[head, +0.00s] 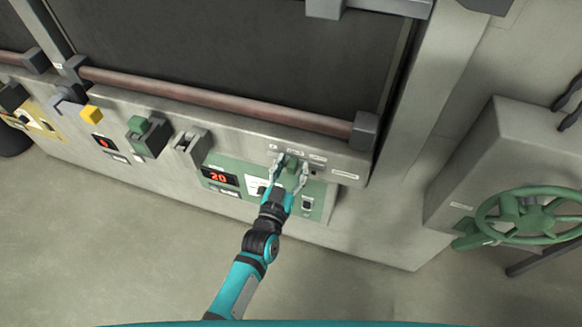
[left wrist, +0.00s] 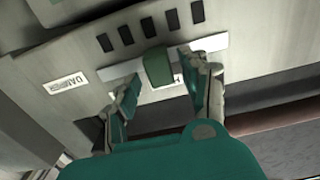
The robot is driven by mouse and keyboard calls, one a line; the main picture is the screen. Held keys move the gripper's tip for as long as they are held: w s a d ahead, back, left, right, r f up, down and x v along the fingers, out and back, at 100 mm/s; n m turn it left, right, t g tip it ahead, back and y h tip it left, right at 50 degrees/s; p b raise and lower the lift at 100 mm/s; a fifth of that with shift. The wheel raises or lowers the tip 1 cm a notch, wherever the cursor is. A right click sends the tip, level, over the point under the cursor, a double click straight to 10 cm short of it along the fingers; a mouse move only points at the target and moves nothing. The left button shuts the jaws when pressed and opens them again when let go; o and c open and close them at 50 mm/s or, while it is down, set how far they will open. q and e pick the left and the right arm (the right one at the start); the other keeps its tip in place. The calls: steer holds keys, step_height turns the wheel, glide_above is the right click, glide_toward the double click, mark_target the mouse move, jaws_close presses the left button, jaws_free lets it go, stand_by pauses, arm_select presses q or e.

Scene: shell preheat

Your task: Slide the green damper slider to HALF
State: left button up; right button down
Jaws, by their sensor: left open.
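The green damper slider (left wrist: 157,67) sits on a pale horizontal track (left wrist: 214,48) on the oven front, near the middle of the track in the left wrist view. Several dark label plates (left wrist: 147,27) line the track, and their words are unreadable; the slider appears level with the middle plate. A "DAMPER" label (left wrist: 66,85) is beside the track. My left gripper (head: 291,163) is open, its fingers on either side of the slider; a small gap seems to show on each side in the left wrist view (left wrist: 160,76). My right gripper is out of view.
Below the slider is a green panel (head: 228,165) with a red display reading 20 (head: 218,178) and a switch (head: 308,202). A brown rail (head: 220,101) runs above. A green handwheel (head: 540,215) stands at right. The floor in front is clear.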

arm_select(q)
steer(key=shift+s+a, duration=0.1)
steer(key=shift+s, duration=0.05)
steer(key=shift+s+a+f, duration=0.1)
steer(key=shift+s+a, duration=0.05)
steer(key=shift+s, duration=0.15)
steer(key=v, duration=1.1)
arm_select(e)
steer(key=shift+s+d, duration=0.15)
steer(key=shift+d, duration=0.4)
